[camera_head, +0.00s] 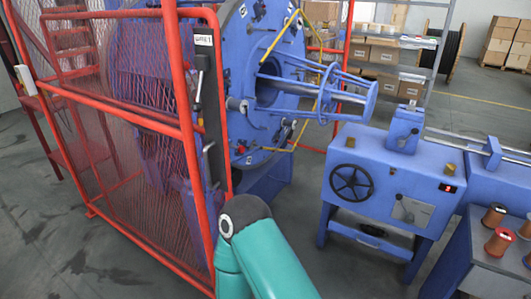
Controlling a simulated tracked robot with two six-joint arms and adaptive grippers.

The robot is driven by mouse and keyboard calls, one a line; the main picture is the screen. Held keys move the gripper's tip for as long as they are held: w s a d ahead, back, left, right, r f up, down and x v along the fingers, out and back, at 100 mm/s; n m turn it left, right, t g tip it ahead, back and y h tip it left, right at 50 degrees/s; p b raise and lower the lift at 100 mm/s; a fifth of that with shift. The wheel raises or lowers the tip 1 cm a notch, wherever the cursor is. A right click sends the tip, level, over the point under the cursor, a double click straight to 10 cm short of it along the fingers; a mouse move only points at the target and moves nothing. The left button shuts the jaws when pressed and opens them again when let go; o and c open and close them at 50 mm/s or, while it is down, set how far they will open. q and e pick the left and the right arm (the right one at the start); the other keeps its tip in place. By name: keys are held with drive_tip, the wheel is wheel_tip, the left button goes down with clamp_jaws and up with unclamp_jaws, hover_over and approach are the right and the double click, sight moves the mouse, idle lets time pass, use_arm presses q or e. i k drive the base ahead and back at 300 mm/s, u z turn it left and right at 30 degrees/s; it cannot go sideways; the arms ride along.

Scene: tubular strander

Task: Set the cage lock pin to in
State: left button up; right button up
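The blue strander cage disc (232,45) stands behind the red mesh guard, left of centre. A short grey cylindrical knob (236,104) sticks out at the disc's left edge, beside a dark upright post (208,110). It may be the cage lock pin, but I cannot tell for sure, nor whether it is in or out. Neither of my gripper's fingers shows; only a teal link of my arm is in view at the bottom centre.
A red mesh guard (130,115) closes off the left side. A blue bench with a black handwheel (351,183) stands at right. Spools (499,241) sit on a table at lower right. Shelves with boxes stand behind. Grey floor is open between guard and bench.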

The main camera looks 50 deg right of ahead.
sight(241, 148)
drive_tip(key=u, duration=2.25)
drive_tip(key=i, duration=0.1)
drive_tip(key=z, duration=4.35)
drive_tip(key=i, duration=1)
drive_tip(key=u, duration=0.05)
